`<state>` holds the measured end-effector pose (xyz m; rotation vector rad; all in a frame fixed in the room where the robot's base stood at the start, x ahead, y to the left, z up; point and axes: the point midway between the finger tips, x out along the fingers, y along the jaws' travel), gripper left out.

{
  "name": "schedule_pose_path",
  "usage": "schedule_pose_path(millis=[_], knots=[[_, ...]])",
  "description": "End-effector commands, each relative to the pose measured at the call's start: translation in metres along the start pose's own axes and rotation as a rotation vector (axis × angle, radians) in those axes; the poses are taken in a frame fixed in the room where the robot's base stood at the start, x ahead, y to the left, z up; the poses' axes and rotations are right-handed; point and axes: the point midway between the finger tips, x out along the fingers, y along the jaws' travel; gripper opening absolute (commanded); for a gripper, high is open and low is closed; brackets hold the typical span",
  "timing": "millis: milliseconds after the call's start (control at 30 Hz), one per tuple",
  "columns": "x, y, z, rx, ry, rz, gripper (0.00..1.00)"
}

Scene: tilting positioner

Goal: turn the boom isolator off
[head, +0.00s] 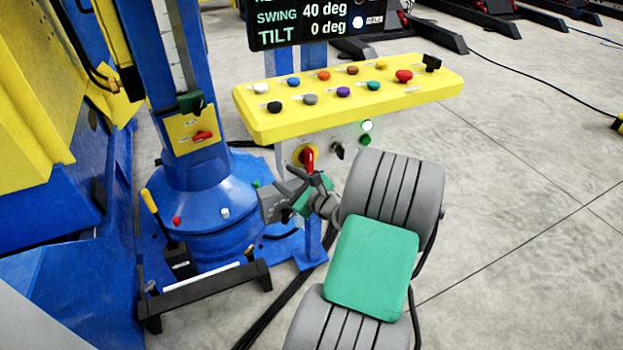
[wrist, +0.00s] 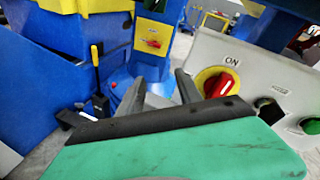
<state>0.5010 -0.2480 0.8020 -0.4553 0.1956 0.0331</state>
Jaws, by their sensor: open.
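Two red rotary handles are in view, and I cannot read which is the boom isolator. One red handle (head: 308,158) sits on a round yellow plate on the grey front below the yellow console; in the wrist view this handle (wrist: 221,84) has an "ON" label above it. The other red handle (head: 202,136) lies about level on a yellow plate on the blue column; it also shows in the wrist view (wrist: 153,43). My gripper (head: 291,193) is open and empty, in front of and below the console handle, apart from it. Its fingers (wrist: 158,92) show left of that handle.
The yellow console (head: 350,95) carries several coloured knobs, with a display (head: 310,22) above. A black switch (head: 338,150) and green buttons (head: 365,140) sit right of the console handle. A yellow-gripped lever (head: 152,205) stands at the column's base.

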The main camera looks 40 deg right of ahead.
Motion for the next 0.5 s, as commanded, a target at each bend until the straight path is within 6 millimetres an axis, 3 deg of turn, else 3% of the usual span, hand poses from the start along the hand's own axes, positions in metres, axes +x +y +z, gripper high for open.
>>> schedule_pose_path(millis=[33, 100, 200, 267, 500], knots=[[-0.014, -0.023, -0.033, 0.179, -0.029, -0.118, 0.42], [-0.033, -0.05, -0.051, 0.36, -0.083, -0.235, 0.42], [-0.045, -0.068, -0.059, 0.475, -0.126, -0.308, 0.42], [-0.042, -0.072, -0.058, 0.489, -0.133, -0.315, 0.42], [0.001, -0.086, -0.054, 0.482, -0.132, -0.311, 0.42]])
